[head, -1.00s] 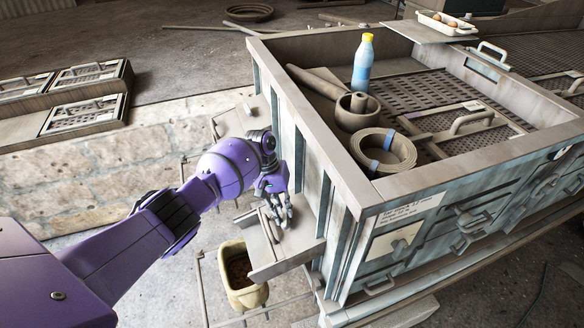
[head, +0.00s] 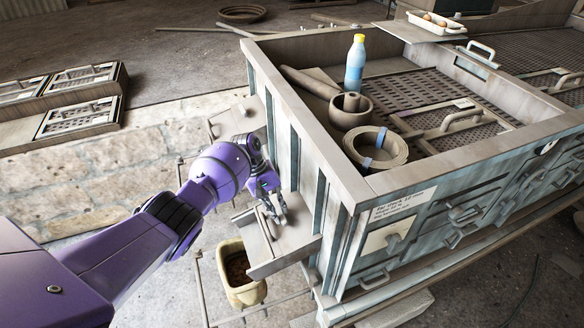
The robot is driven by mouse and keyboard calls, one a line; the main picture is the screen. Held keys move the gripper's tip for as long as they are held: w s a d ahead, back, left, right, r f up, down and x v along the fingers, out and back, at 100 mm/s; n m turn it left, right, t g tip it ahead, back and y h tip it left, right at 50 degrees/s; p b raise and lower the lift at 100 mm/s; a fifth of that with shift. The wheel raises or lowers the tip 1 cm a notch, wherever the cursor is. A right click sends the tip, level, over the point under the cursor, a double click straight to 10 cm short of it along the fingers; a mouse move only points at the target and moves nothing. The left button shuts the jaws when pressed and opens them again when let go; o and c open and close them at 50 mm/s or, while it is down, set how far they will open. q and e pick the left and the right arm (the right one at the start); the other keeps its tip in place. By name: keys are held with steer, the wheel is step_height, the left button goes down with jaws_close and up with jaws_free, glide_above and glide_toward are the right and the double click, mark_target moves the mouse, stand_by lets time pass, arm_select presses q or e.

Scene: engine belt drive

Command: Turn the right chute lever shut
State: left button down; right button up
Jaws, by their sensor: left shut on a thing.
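The right chute (head: 292,249) is a grey-brown metal spout on the side of the large bin (head: 345,195). My left gripper (head: 274,212) is at the chute's upper end, close to the bin wall, with its fingers pointing down and to the right. It is shut on the right chute lever, which is mostly hidden behind the fingers. A thin upright piece (head: 265,229) shows on the chute just below the fingertips. The lever's exact angle cannot be told. My right gripper is not in view.
A second chute (head: 238,118) juts from the bin wall farther back.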

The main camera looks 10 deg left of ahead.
arm_select(q)
steer(key=shift+w+r, duration=0.1)
steer(key=shift+r, duration=0.05)
steer(key=c, duration=1.7)
jaws_free()
steer(key=v, duration=1.2)
